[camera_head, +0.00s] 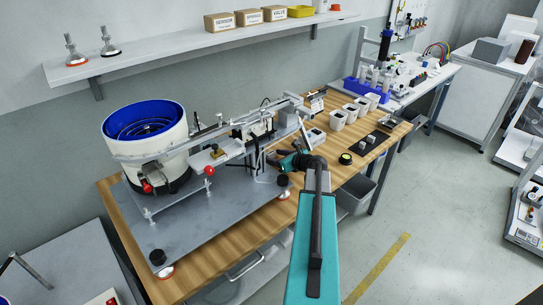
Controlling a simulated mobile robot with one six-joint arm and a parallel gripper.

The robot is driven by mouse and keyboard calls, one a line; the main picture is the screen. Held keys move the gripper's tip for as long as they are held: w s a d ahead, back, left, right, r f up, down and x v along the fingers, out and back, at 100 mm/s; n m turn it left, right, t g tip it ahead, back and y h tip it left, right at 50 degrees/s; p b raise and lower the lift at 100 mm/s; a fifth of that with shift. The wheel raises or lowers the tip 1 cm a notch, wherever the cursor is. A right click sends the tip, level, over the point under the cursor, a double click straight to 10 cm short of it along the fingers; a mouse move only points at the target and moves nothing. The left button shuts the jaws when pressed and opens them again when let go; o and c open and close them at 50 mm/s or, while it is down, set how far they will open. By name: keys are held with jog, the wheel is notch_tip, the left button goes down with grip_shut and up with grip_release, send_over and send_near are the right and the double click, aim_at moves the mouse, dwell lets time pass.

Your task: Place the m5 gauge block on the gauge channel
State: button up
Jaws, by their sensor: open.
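My teal arm reaches in from the bottom of the head view, and my gripper (272,158) is at its far end, pointing left beside the feeder's front side. It is small and partly lost against dark parts; it is open. Small silver blocks (366,143) stand on a black mat (381,140) right of my gripper; I cannot tell which, if any, is the m5 gauge block. A pale rail with a brass-coloured piece (217,153) lies left of my gripper on the feeder station; I cannot tell whether it is the gauge channel.
A feeder with a blue bowl (145,120) stands on a grey plate (215,210) on the wooden table. Red knobs stick out from it. A black-and-yellow round item (345,159) and several white bins (338,119) stand right. A shelf (170,50) hangs behind.

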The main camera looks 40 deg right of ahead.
jog(key=c, duration=1.4)
jog(key=shift+r, duration=0.1)
jog(key=shift+r, duration=1.75)
jog(key=s+b, duration=0.1)
jog(key=s, duration=0.5)
jog(key=s+a, duration=0.1)
jog(key=s, duration=0.5)
jog(key=s+b, duration=0.1)
jog(key=s, duration=0.5)
jog(key=shift+a+f+b, duration=0.1)
jog(key=shift+a+b, duration=0.05)
jog(key=shift+b, duration=0.2)
